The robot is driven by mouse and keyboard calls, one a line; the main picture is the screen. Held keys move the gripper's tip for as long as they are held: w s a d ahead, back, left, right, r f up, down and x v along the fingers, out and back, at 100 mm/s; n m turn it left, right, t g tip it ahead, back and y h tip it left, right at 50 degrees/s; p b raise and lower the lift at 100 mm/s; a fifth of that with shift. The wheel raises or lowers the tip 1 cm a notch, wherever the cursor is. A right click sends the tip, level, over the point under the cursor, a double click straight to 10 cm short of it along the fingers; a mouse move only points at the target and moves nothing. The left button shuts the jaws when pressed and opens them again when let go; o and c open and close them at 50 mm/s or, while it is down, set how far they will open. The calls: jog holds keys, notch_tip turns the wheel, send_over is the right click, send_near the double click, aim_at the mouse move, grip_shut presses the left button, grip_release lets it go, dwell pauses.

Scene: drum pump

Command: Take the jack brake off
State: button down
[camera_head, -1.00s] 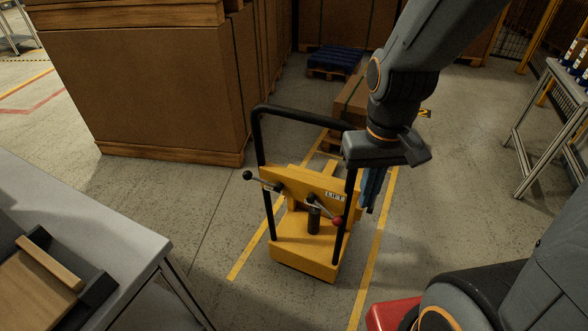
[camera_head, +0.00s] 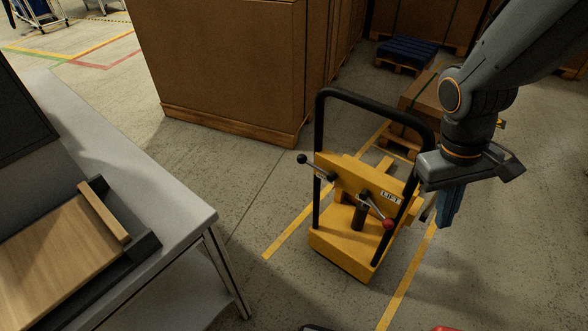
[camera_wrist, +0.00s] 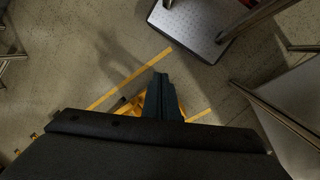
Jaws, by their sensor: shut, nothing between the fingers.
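The yellow jack (camera_head: 340,244) stands on the floor in the head view, with a black hoop handle (camera_head: 352,94) rising over it. On its panel are two levers. The left lever ends in a black ball knob (camera_head: 301,158) and points out to the left. The right lever ends in a red knob (camera_head: 388,224), below a label reading LIFT (camera_head: 391,196). I cannot tell from lettering which is the brake. My gripper (camera_head: 447,222) is shut and empty, pointing down to the right of the jack, apart from both levers. In the wrist view its fingers (camera_wrist: 160,78) hide most of the yellow jack (camera_wrist: 134,104).
A grey table (camera_head: 185,215) with a wooden board (camera_head: 60,255) stands at the left. Large brown boxes (camera_head: 230,70) stand behind the jack. A carton on a pallet (camera_head: 420,95) lies beyond it. Floor between table and jack is clear.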

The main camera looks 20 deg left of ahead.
jog(key=w+a+f+n+t+h+b, duration=0.2)
jog(key=w+a+f+n+h+b, duration=0.15)
jog(key=w+a+f+n, duration=0.35)
jog(key=n+t+y+b, duration=0.5)
jog(key=n+t, duration=0.7)
jog(key=n, duration=0.4)
send_near(317, 167)
jog(key=s+a, duration=0.2)
jog(key=a, duration=0.6)
jog(key=shift+w+d+r+h, duration=0.1)
jog(key=shift+w+d+h, duration=0.05)
jog(key=shift+w+h, duration=0.1)
jog(key=x, duration=1)
jog(key=shift+s, duration=0.15)
